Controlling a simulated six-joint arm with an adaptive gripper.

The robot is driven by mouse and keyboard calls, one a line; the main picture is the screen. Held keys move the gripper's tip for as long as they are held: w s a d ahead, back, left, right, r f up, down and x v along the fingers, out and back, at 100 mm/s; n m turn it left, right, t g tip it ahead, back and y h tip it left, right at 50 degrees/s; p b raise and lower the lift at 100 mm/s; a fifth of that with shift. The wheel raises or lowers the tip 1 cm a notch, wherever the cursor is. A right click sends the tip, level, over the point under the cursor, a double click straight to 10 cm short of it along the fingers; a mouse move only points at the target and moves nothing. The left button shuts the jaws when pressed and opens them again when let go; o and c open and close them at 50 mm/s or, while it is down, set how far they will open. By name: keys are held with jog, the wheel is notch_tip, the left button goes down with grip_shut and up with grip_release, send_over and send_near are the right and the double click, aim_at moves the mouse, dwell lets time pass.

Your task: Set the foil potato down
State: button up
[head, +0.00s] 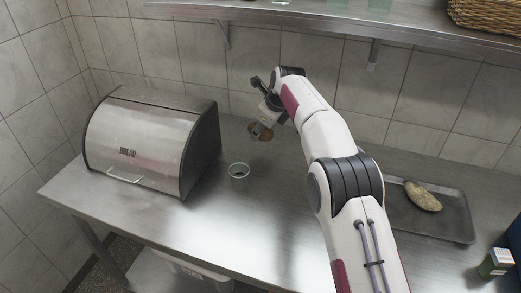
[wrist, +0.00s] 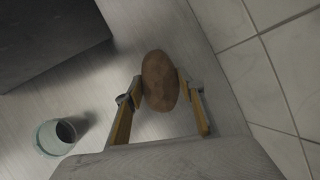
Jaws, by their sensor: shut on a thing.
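A brown, oval potato (wrist: 160,80) is between the two fingers of my gripper (wrist: 160,88) in the wrist view. No foil shows on it. In the head view the potato (head: 261,133) is over the back of the steel table, partly hidden by my gripper (head: 264,127). My gripper is shut on it and points down. I cannot tell whether the potato touches the table. A second long, pale, mottled potato-like thing (head: 422,196) lies on a dark tray (head: 447,228) at the right; I cannot tell if it is foil-wrapped.
A steel bread box (head: 150,143) stands at the left. A greenish glass cup (head: 238,176) stands in front of my gripper. A small green and white box (head: 496,264) is at the right edge. A shelf (head: 350,22) runs above along the tiled wall. The table's middle front is clear.

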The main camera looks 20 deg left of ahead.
aim_at(262, 139)
dwell(0.4)
jog(key=shift+f, duration=2.45)
jog(key=shift+f, duration=0.1)
jog(key=o, duration=1.2)
jog(key=shift+f, duration=0.1)
jog(key=shift+o, duration=0.2)
jog(key=shift+s+d+r, duration=0.15)
jog(key=shift+r, duration=0.45)
jog(key=v, duration=1.1)
